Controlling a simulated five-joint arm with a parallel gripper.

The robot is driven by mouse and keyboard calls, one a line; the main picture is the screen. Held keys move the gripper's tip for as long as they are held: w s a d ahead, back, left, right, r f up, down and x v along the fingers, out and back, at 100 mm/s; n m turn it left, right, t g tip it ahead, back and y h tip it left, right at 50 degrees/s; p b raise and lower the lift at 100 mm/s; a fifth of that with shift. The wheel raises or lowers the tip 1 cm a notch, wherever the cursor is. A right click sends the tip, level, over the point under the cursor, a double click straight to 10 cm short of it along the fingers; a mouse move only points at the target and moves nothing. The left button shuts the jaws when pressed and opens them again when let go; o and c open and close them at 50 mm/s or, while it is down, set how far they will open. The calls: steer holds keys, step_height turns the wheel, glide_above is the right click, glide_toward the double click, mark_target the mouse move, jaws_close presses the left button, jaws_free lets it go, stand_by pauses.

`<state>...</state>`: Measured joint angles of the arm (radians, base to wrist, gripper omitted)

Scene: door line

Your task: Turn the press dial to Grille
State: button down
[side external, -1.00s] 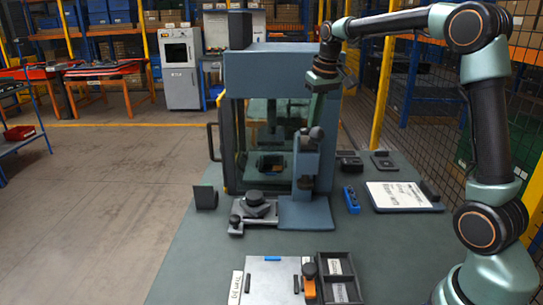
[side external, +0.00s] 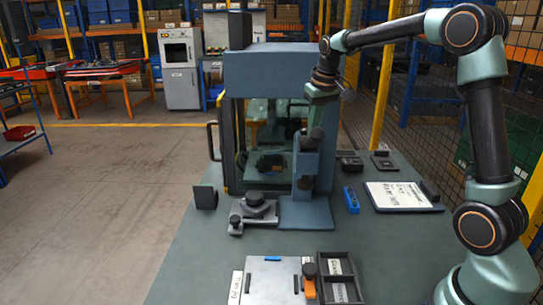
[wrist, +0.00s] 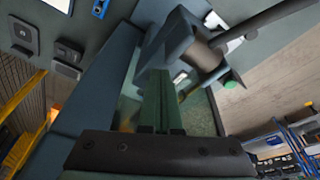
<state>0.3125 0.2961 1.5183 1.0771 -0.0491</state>
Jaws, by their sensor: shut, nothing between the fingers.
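The blue-grey press (side external: 270,68) stands at the back of the green bench, with a clear front window. My gripper (side external: 316,130) hangs fingers-down in front of its right side, just above the blue upright (side external: 306,165) of a smaller stand. In the wrist view my gripper (wrist: 163,105) has its two green fingers together, with nothing between them. A blue-grey head with a dark round part (wrist: 205,52) is close beyond the fingertips; contact cannot be told. I cannot clearly make out the press dial or its Grille mark in either view.
A grey fixture with black knobs (side external: 255,208) sits left of the stand. A blue tool (side external: 351,198) and a clipboard (side external: 398,195) lie to the right. A black divided tray (side external: 340,268) is at the front.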

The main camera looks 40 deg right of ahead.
steer(key=shift+w+d, duration=0.15)
steer(key=shift+w, duration=0.05)
stand_by(0.6)
steer(key=shift+s, duration=0.4)
steer(key=w+v, duration=0.1)
steer(key=v, duration=0.5)
steer(key=shift+w, duration=0.15)
steer(key=shift+r, duration=0.15)
steer(key=s+a+f+n+t, duration=0.1)
steer(key=s+a+f, duration=0.2)
steer(key=s+a, duration=0.4)
steer(key=s+a+f+n+t, duration=0.2)
steer(key=s+a, duration=0.6)
steer(key=s, duration=0.2)
steer(key=shift+s+f+y, duration=0.4)
